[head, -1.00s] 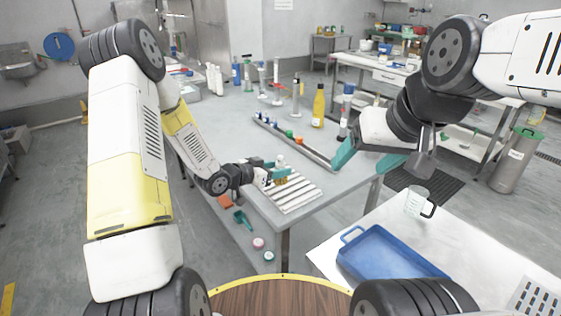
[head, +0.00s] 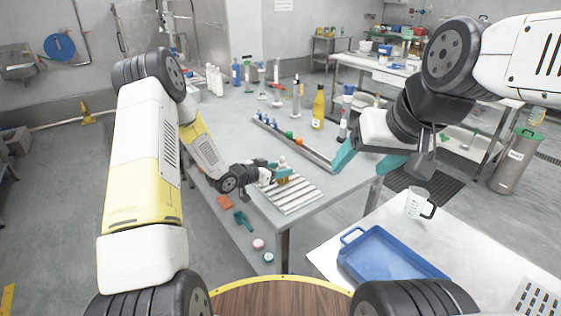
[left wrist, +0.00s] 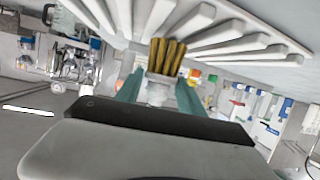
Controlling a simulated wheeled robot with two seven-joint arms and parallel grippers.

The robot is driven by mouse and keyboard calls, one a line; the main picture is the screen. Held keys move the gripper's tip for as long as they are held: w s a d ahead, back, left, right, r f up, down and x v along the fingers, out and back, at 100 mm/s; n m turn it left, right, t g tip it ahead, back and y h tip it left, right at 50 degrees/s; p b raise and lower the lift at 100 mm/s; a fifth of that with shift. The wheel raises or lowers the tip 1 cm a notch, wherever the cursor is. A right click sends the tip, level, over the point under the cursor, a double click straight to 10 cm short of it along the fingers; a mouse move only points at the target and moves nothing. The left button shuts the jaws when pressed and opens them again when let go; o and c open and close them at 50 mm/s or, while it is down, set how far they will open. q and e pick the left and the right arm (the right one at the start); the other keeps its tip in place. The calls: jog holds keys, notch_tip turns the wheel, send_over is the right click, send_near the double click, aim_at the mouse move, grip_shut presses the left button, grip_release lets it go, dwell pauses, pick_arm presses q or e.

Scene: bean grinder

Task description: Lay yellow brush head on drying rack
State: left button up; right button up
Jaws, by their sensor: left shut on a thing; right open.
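The yellow brush head (left wrist: 167,57) is between the teal fingers of my left gripper (left wrist: 158,92) in the left wrist view, its yellow bristles pointing toward the slats. In the head view my left gripper (head: 274,176) is shut on it over the far-left part of the white slatted drying rack (head: 293,198), which lies on the grey table. The brush head is small and partly hidden there; I cannot tell whether it touches the slats. My right gripper (head: 372,160) is open and empty, to the right of the rack by the table edge.
A rail with several coloured pieces (head: 290,139) runs behind the rack. A yellow bottle (head: 318,107) and several other bottles stand farther back. A blue tray (head: 385,256) and a clear jug (head: 417,202) are on the right table. An orange item and a green scoop (head: 243,220) lie low at left.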

pick_arm(q)
jog(key=o, duration=1.4)
jog(key=shift+f, duration=0.1)
jog(key=shift+c, duration=0.2)
jog(key=shift+s+a+r, duration=0.15)
jog(key=shift+a+r, duration=0.1)
jog(key=v, duration=1.1)
jog(key=s+a+r+n+y, duration=0.25)
jog(key=a+r+y, duration=0.55)
jog(key=r, duration=0.6)
jog(key=s+d+r+n+g, duration=0.1)
jog(key=s+r, duration=0.3)
jog(key=s, duration=0.9)
jog(key=s+d+r+n+g, duration=0.2)
jog(key=s+r+n, duration=0.2)
jog(key=s, duration=1)
jog(key=shift+r+n+g, duration=0.3)
jog(key=shift+r+n, duration=0.05)
jog(key=shift+r, duration=0.3)
